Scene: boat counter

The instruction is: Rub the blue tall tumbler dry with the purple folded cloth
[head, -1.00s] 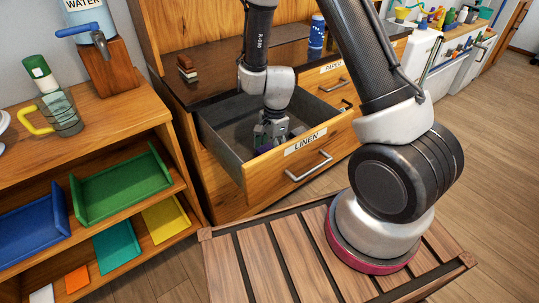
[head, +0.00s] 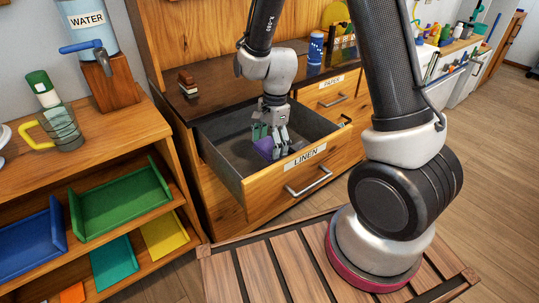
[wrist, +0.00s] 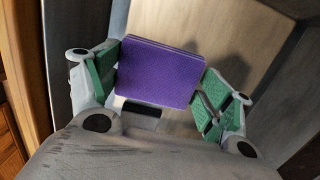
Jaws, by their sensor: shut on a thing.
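The purple folded cloth (head: 264,149) is between the green-padded fingers of my gripper (head: 272,143), in the open drawer labelled LINEN. In the wrist view the purple cloth (wrist: 158,72) lies flat-faced between the fingers of my gripper (wrist: 160,85), which is shut on it. The blue tall tumbler (head: 315,48), with pale marks, stands upright on the dark counter top behind the drawer, apart from my gripper.
The open LINEN drawer (head: 232,187) has walls around my gripper. A closed PAPER drawer (head: 338,98) is to its right. A brown block-like object (head: 187,84) sits on the counter's left. A shelf at left holds a pitcher (head: 60,128) and coloured trays.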

